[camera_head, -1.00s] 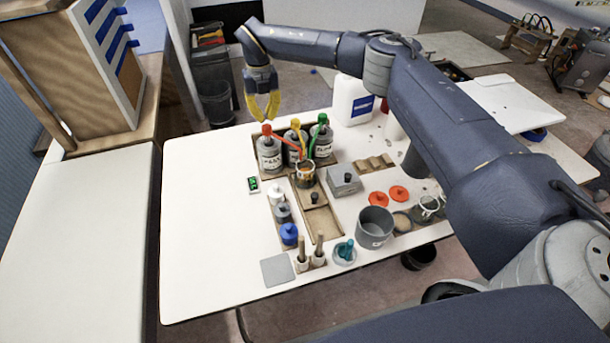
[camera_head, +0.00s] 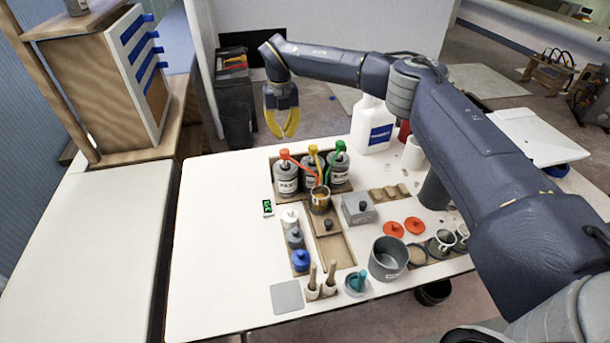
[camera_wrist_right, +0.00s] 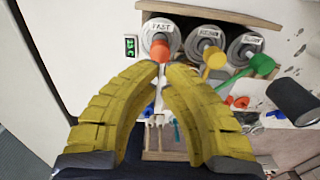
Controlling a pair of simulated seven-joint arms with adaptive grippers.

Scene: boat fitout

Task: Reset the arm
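My right gripper (camera_head: 287,136) hangs fingers-down behind the pump bottles in the head view, with its yellow fingers bowed and the tips a small gap apart. In the right wrist view the gripper (camera_wrist_right: 163,66) holds nothing, and its tips overlap the view of the red-topped bottle (camera_wrist_right: 160,38); contact is not apparent. In the head view that bottle (camera_head: 286,180) stands upright in a wooden rack beside the yellow-topped (camera_head: 311,172) and green-topped (camera_head: 339,170) bottles. My left gripper is out of view.
A cup (camera_head: 320,200) stands in front of the bottles. A grey box (camera_head: 358,208), a grey pot (camera_head: 388,259), red lids (camera_head: 393,229) and a white jug (camera_head: 372,126) are on the white table (camera_head: 220,250). The table's left part is clear.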

